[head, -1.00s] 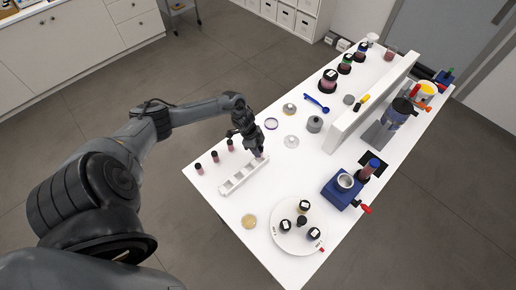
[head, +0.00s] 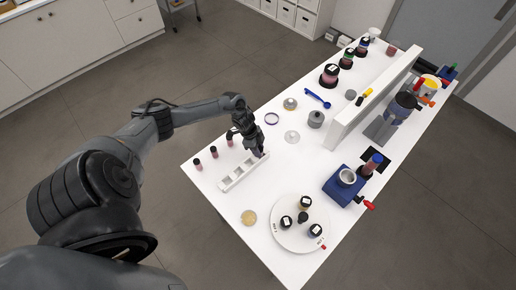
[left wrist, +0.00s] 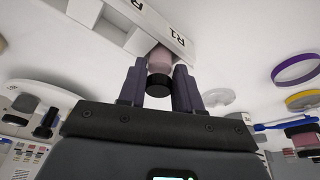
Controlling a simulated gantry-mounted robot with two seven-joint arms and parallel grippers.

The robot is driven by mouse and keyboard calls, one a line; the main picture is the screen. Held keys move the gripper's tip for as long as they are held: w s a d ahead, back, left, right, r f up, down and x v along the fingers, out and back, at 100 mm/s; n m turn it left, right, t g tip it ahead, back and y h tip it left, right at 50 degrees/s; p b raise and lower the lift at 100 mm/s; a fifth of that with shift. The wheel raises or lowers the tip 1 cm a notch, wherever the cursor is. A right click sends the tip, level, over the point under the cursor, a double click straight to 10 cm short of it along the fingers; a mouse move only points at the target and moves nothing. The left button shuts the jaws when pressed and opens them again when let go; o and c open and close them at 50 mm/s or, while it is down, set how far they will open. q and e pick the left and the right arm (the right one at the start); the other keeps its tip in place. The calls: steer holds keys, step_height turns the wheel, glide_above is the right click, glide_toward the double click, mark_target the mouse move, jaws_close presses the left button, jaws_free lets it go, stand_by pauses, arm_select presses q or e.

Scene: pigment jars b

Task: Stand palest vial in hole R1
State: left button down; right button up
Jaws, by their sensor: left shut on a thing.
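My left gripper (head: 259,152) is shut on a vial with a black cap and a pale pink body, seen between the fingers in the left wrist view (left wrist: 159,62). It is at the far right end of the white rack (head: 236,180). In the left wrist view the vial's lower end meets the rack (left wrist: 118,32) beside the label R1 (left wrist: 180,40); how deep it sits in the hole is hidden. Three other dark-capped vials, a left one (head: 197,164), a middle one (head: 213,152) and a right one (head: 229,140), stand left of the rack.
A round white tray (head: 282,236) with several dark-lidded jars stands at the front. A purple ring (head: 271,118), a clear dish (head: 292,137) and a grey jar (head: 315,119) lie beyond the rack. A blue device (head: 343,186) stands to the right.

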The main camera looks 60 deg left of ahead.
arm_select(q)
steer(key=shift+f, duration=0.2)
stand_by(0.7)
steer(key=c, duration=0.7)
jaws_free()
